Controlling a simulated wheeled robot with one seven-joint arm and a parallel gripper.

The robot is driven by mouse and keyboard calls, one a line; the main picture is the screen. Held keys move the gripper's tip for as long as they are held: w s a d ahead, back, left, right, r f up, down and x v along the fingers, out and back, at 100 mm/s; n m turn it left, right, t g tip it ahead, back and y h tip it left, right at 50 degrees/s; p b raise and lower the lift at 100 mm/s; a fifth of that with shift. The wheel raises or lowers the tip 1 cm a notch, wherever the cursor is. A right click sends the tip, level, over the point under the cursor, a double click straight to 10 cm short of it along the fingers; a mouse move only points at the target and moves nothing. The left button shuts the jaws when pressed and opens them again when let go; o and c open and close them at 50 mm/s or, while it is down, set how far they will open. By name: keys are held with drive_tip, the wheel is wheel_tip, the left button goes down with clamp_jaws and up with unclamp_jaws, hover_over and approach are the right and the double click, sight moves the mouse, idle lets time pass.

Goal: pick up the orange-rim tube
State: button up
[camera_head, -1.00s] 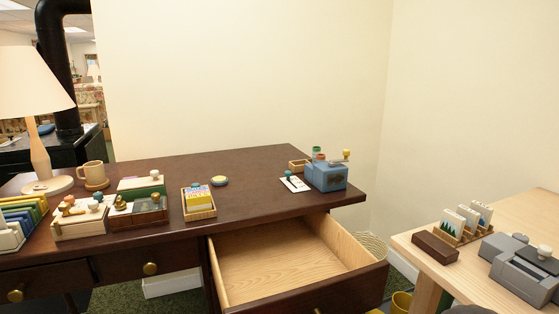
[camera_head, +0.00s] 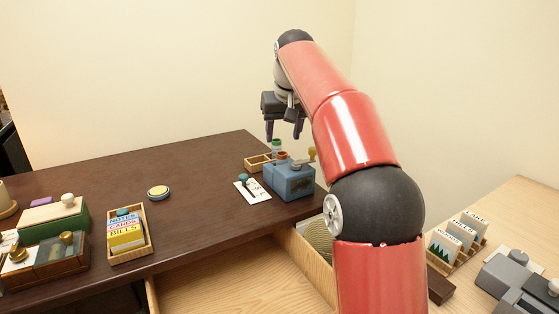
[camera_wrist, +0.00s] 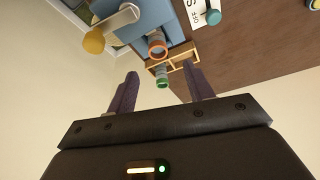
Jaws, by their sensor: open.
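The orange-rim tube (camera_head: 282,156) stands upright by the back of a blue box, its lower part hidden. In the wrist view its orange ring (camera_wrist: 157,46) faces the camera, beyond the fingertips. A green-rim tube (camera_head: 276,146) stands close behind it; in the wrist view its green rim (camera_wrist: 162,82) lies between the fingers, nearer than the orange one. My gripper (camera_head: 284,134) is open and empty, pointing down above the tubes; its two dark fingers also show in the wrist view (camera_wrist: 160,72).
The blue box (camera_head: 289,181) has a crank with a yellow knob (camera_head: 312,152). An open drawer (camera_head: 220,285) juts out in front. The desk's middle is mostly clear.

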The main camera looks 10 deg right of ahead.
sight(282, 153)
drive_tip(key=b+x, duration=0.1)
drive_tip(key=x, duration=0.6)
drive_tip(key=shift+s+f+b, duration=0.15)
drive_tip(key=shift+f+b, duration=0.15)
drive_tip(key=shift+b, duration=0.1)
drive_tip(key=shift+r, duration=0.1)
drive_tip(key=c, duration=1.1)
